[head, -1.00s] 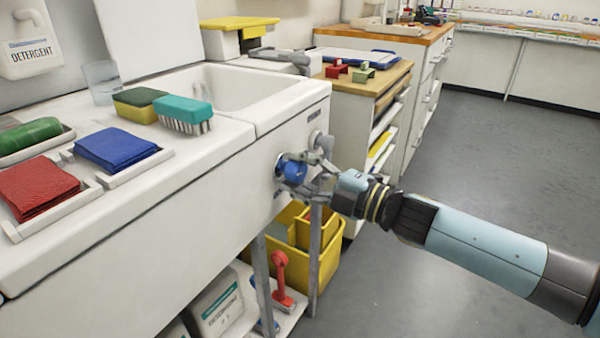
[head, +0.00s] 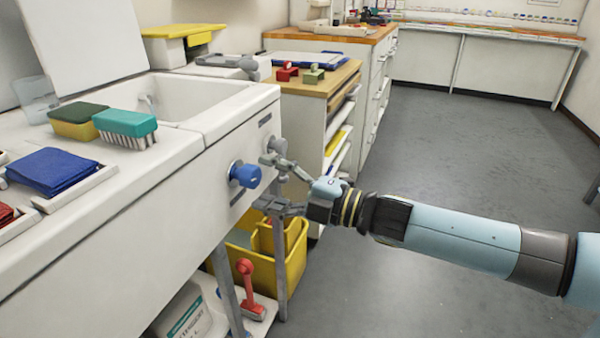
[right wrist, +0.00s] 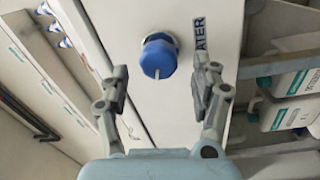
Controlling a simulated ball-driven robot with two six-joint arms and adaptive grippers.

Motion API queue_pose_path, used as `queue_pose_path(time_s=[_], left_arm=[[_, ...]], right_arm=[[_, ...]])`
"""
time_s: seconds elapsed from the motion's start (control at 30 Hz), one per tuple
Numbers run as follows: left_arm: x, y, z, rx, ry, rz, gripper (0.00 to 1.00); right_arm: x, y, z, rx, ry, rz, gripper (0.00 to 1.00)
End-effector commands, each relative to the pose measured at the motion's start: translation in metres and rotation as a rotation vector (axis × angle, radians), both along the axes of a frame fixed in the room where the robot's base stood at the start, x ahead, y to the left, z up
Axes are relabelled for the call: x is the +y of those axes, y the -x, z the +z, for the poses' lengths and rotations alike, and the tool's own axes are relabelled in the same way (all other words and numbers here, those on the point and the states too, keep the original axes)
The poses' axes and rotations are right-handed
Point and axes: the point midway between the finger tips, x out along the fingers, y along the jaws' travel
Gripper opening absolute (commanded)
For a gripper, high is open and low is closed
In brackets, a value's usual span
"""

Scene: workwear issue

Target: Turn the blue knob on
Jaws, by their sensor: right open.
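The blue knob (head: 245,175) sticks out of the white front panel of the sink unit (head: 190,215) in the head view. In the right wrist view the blue knob (right wrist: 158,58) shows a pale line on its face, running toward the bottom of the picture. My right gripper (head: 268,183) is open and empty, to the right of the knob in the head view. In the right wrist view its fingertips (right wrist: 163,80) are spread either side of the knob's line, short of it, with a gap between. My left gripper is not in view.
A grey round fitting (head: 277,146) sits on the panel near the upper finger. A yellow bin (head: 290,268) and a red-handled tool (head: 247,280) are below. A teal brush (head: 125,122) lies on the sink top. The floor at right is clear.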

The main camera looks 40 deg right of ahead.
Motion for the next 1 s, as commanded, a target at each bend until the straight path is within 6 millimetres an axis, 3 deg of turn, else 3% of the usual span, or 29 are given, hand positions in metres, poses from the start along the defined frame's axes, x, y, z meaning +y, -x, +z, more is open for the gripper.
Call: queue_pose_path(time_s=[0.2,0.4,1.0], left_arm=[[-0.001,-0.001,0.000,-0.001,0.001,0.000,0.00],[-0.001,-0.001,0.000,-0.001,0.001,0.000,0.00],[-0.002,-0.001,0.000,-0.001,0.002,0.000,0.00]], right_arm=[[-0.017,0.046,-0.004,0.005,0.002,0.003,0.64],[-0.028,0.074,-0.005,0.003,0.002,0.003,0.64],[-0.032,0.081,-0.004,0.000,0.001,0.000,0.64]])
